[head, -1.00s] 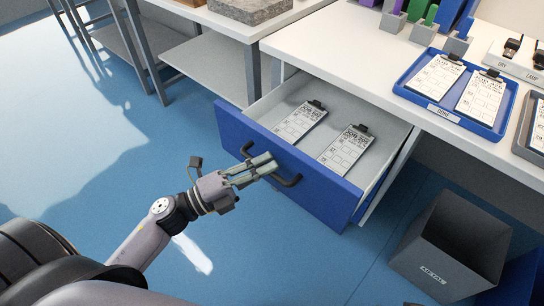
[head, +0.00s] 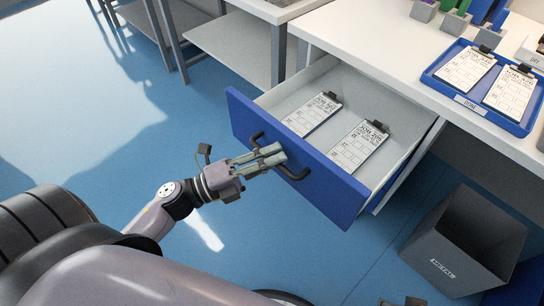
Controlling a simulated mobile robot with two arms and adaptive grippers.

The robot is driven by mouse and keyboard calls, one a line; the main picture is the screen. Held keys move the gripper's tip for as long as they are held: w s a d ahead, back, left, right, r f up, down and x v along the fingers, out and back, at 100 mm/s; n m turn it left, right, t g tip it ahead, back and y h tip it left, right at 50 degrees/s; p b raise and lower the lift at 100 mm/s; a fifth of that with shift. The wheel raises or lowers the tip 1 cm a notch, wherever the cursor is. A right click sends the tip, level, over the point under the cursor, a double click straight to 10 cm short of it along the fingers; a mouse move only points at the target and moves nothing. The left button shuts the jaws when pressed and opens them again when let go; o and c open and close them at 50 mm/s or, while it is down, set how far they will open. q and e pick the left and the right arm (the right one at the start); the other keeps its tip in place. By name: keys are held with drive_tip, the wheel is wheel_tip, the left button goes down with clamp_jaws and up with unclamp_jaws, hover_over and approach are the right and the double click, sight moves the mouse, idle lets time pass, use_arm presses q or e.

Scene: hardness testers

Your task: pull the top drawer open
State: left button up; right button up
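The top drawer (head: 300,170) has a blue front and a pale grey inside, and it stands well open from under the white worktop. Its dark bar handle (head: 290,174) is on the front; both ends show, and the middle is hidden by my gripper. My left gripper (head: 268,158) is at the middle of the handle, with its fingers closed around the bar as far as I can see. Two clipboards with job sheets, one on the left (head: 312,114) and one on the right (head: 357,147), lie flat in the drawer.
A blue tray (head: 477,102) with two clipboards lies on the white worktop (head: 375,52). A dark grey bin (head: 463,243) stands on the floor right of the drawer. The blue floor in front of the drawer is clear apart from my arm and base.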

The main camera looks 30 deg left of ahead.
use_arm(q)
drive_tip(key=v, duration=1.2)
idle(0.5)
